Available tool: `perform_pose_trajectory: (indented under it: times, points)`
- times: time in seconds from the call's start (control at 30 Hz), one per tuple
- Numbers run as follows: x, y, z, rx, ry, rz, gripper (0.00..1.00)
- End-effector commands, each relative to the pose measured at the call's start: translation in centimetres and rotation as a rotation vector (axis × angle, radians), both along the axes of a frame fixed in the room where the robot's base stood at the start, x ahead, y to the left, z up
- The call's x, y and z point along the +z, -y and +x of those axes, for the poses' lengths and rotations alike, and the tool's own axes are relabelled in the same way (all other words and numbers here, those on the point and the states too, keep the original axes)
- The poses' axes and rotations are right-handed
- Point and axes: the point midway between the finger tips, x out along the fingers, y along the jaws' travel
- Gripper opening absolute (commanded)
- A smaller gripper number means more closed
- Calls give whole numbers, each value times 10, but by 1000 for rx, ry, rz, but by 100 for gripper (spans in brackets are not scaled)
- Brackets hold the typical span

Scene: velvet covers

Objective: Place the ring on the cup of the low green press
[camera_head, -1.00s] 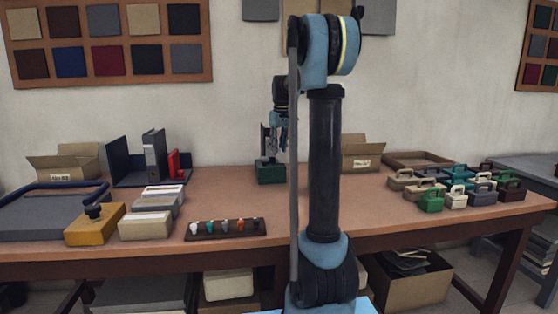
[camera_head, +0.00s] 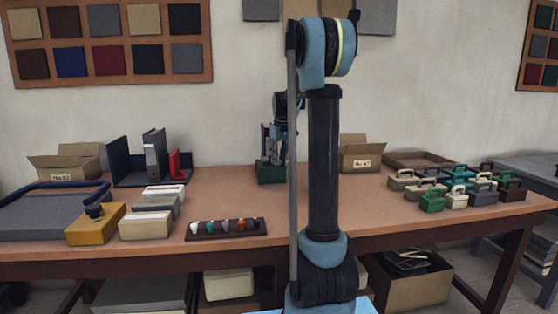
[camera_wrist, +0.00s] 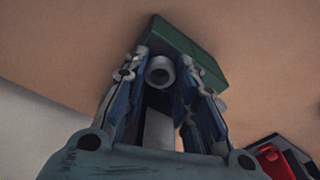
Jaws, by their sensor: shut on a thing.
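The low green press (camera_head: 271,174) stands at the back middle of the table. Its green body also shows at the top of the wrist view (camera_wrist: 188,42). My gripper (camera_head: 271,158) points down at the press, and its fingers hide the press's upper part. In the wrist view my gripper (camera_wrist: 168,72) is shut on a pale round piece with a dark opening, which looks like the ring (camera_wrist: 160,71). The ring shows in front of the green body. The cup is hidden, and I cannot tell whether the ring touches it.
An ochre block with a dark knob (camera_head: 95,224), stacked pale boxes (camera_head: 146,226) and a dark strip of small coloured pieces (camera_head: 226,229) lie left. Binders (camera_head: 153,155) stand behind. Several handled blocks (camera_head: 431,201) fill the right. The table in front of the press is clear.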

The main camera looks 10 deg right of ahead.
Motion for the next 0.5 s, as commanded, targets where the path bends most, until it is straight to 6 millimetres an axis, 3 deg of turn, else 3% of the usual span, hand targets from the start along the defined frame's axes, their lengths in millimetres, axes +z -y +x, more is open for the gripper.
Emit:
perform_pose_trajectory:
  times: [0.43, 0.47, 0.5]
  points:
    - [-9, 1, 0, -1, -1, 0, 12]
    - [-10, 1, 0, -1, -1, 0, 33]
    - [-10, 1, -1, -2, -1, 0, 35]
